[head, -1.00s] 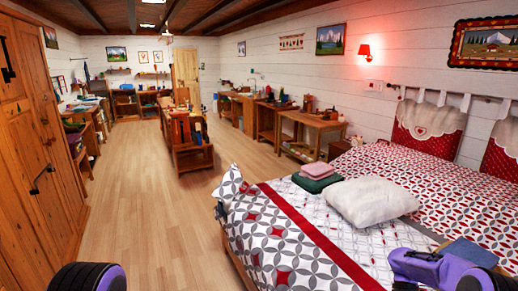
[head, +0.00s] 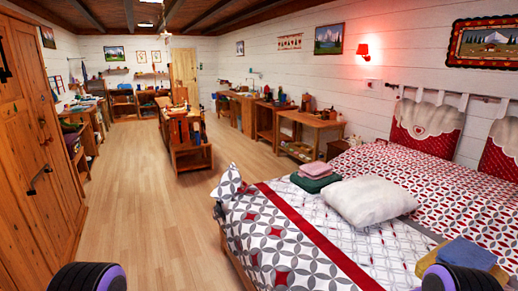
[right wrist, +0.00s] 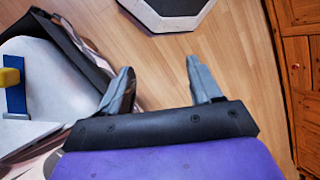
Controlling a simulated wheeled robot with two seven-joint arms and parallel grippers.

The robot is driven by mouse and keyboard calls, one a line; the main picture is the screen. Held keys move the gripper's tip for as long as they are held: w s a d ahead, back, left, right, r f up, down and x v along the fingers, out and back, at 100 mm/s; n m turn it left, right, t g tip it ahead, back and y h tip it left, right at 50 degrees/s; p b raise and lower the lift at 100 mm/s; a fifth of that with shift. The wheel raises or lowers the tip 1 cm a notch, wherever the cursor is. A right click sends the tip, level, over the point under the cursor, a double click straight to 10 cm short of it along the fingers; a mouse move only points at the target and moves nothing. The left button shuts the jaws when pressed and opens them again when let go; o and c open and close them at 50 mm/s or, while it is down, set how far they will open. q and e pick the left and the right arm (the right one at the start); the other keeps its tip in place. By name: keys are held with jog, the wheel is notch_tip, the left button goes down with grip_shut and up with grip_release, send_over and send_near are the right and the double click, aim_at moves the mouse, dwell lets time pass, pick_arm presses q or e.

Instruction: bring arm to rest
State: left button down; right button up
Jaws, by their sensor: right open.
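My right gripper (right wrist: 158,68) shows in the right wrist view, with its two grey fingers apart and nothing between them. Wooden floor (right wrist: 160,60) lies beneath it. In the head view, a black and purple part of my right arm (head: 452,279) shows at the bottom right edge, and the matching part of my left arm (head: 88,278) at the bottom left edge. Neither gripper shows in the head view, and my left gripper is out of sight.
The bed (head: 275,245) fills the right side, with a white pillow (head: 368,201), folded pink cloth (head: 315,169), blue towel (head: 464,251) and tan towel (head: 436,257) on it. A wooden wardrobe (head: 35,180) stands at left. Floor (head: 150,210) between them is clear.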

jog(key=s+d+f+m+t+h, duration=0.2)
jog(key=s+m+t+h, duration=0.15)
jog(key=s, duration=0.35)
jog(key=s+d+r+m+t+h, duration=0.3)
jog(key=s+d+r+m+t, duration=0.15)
jog(key=s+r, duration=0.2)
notch_tip(320, 180, down, 16)
jog(key=d+b, duration=0.1)
jog(key=b, duration=1.5)
